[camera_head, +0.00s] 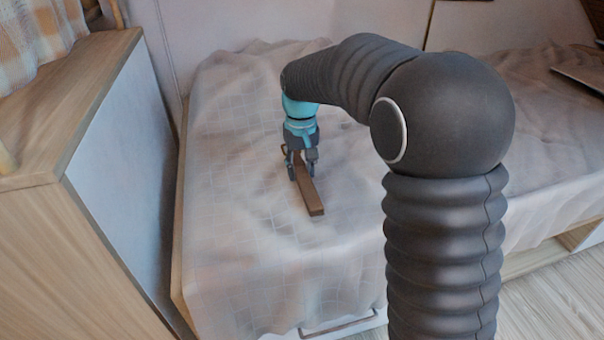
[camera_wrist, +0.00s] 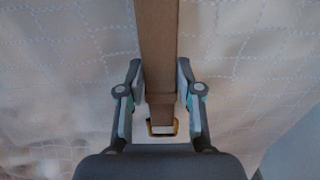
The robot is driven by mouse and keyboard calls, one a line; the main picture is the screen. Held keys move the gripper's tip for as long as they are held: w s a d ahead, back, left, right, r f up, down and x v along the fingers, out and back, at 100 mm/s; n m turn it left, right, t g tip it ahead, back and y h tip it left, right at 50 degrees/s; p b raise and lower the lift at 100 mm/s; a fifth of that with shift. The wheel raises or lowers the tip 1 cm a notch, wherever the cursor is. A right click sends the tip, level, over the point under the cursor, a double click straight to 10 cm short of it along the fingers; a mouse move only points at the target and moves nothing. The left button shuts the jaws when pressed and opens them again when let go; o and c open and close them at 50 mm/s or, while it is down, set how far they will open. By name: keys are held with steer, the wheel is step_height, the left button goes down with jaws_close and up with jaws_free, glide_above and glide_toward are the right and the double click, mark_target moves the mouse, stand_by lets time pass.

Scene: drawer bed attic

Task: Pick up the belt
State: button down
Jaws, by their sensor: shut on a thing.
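The belt (camera_head: 309,194) is a flat brown strip on the sheet-covered bed, seen in the head view left of my arm. In the wrist view the belt (camera_wrist: 157,45) runs from the top edge down between the fingers, with a gold-coloured buckle (camera_wrist: 161,127) near the palm. My gripper (camera_head: 301,172) points down at the belt. In the wrist view my gripper (camera_wrist: 159,80) has a finger on each side of the belt and is shut on it. Whether the belt touches the sheet or is slightly raised, I cannot tell.
The bed (camera_head: 230,200) has a pale, wrinkled, grid-patterned sheet and is otherwise clear around the belt. A wooden cabinet (camera_head: 75,110) stands close at the left. A dark flat object (camera_head: 582,72) lies at the far right. A drawer handle (camera_head: 340,326) shows at the bed's front.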

mark_target(302, 170)
steer(key=shift+r, duration=0.1)
steer(key=shift+r, duration=0.45)
step_height(302, 170, up, 4)
steer(key=shift+d+f+p, duration=0.1)
steer(key=shift+f+p, duration=0.15)
steer(key=shift+p, duration=0.05)
steer(key=s+d+r, duration=0.6)
steer(key=s+d, duration=0.2)
steer(key=shift+r, duration=0.25)
steer(key=shift+s+d, duration=0.1)
stand_by(0.5)
